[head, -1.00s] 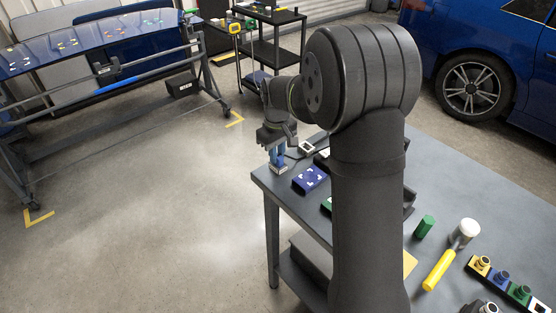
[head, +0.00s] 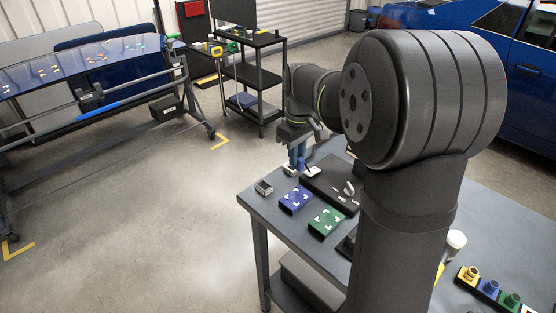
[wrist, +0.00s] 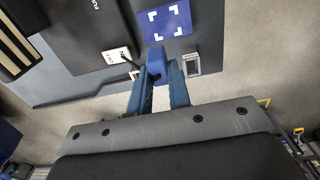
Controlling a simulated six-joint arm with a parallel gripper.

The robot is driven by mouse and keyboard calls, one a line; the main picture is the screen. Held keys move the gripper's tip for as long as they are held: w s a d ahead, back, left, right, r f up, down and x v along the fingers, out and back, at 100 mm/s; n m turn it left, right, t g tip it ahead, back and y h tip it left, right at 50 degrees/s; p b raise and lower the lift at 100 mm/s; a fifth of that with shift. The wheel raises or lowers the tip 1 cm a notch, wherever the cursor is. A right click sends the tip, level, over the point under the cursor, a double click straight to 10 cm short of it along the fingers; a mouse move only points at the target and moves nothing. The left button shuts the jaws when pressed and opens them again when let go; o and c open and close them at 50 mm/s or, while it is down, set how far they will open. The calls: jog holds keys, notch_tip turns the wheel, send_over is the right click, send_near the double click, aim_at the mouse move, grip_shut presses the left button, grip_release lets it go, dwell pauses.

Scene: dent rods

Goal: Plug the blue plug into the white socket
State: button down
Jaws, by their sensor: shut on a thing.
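The blue plug (wrist: 156,63) is held between the blue fingers of my gripper (wrist: 158,82), which is shut on it. In the head view my gripper (head: 297,158) is over the table's far left corner, with a small pale part below its fingers. A white piece with dark marks, seemingly the white socket (wrist: 117,55), lies left of the plug in the wrist view; it also shows in the head view (head: 313,172), just right of my gripper. The plug appears apart from it. A thin dark line runs between them. The plug's lower end is hidden in the wrist view.
A grey open box (wrist: 191,64) stands right of the plug. A blue plate (head: 295,200), a green plate (head: 326,221) and a black board (head: 333,185) lie nearby on the table (head: 290,230). The table's edge is close. My arm hides much of the tabletop.

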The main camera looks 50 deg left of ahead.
jog(key=shift+w+d+r, duration=0.3)
jog(key=shift+d, duration=0.1)
jog(key=shift+w+a+f, duration=1.05)
jog(key=shift+a+f, duration=0.5)
jog(key=shift+w+a+f, duration=1.05)
jog(key=shift+a+f, duration=0.5)
jog(key=shift+a, duration=0.05)
jog(key=shift+w+a+f, duration=1.05)
jog(key=shift+a+f, duration=0.5)
jog(key=shift+f, duration=0.6)
jog(key=c, duration=0.8)
grip_release()
jog(key=shift+o, duration=0.2)
jog(key=shift+r, duration=0.1)
notch_tip(320, 180, up, 7)
